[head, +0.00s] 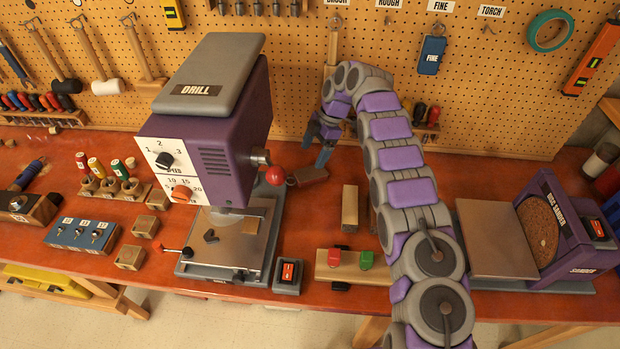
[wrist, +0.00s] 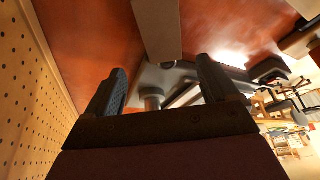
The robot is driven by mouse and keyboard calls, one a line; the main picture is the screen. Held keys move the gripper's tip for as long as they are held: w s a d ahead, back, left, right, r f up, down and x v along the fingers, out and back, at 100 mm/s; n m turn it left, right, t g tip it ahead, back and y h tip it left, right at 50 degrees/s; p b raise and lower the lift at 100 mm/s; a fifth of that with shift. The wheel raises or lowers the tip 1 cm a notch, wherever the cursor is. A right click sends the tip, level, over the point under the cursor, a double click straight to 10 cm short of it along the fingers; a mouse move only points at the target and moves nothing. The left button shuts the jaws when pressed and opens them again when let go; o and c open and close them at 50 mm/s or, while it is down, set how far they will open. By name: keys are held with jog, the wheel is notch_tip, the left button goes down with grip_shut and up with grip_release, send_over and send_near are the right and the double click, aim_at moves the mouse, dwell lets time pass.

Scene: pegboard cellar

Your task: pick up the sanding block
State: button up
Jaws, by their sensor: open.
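A blue block marked FINE (head: 431,55) hangs on the pegboard under a FINE label. It looks like a sanding block. My gripper (head: 320,142) is open and empty, between the drill and my arm's bend, above the back of the bench. It is well left of the blue block and below it. In the wrist view my two fingers (wrist: 158,88) are spread apart, with a pale block-like shape (wrist: 157,28) beyond them; the blue block is not visible there.
The purple drill (head: 205,125) with its red-knobbed lever (head: 276,176) stands close left of my gripper. A wooden block (head: 350,207) and a board with red and green pieces (head: 338,268) lie in front. A disc sander (head: 565,225) stands right. The bench behind my arm looks clear.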

aim_at(307, 173)
jog(key=shift+b+x, duration=0.3)
jog(key=shift+x, duration=1.7)
jog(key=shift+d+b+x, duration=0.25)
jog(key=shift+b+x, duration=0.1)
jog(key=shift+x, duration=0.95)
jog(key=shift+d+b+x, duration=0.25)
jog(key=shift+b+x, duration=0.05)
jog(key=shift+x, duration=1)
jog(key=shift+f, duration=0.15)
jog(key=c, duration=1.2)
jog(key=shift+o, duration=0.2)
jog(key=shift+r+p, duration=0.9)
jog(key=shift+r, duration=4.15)
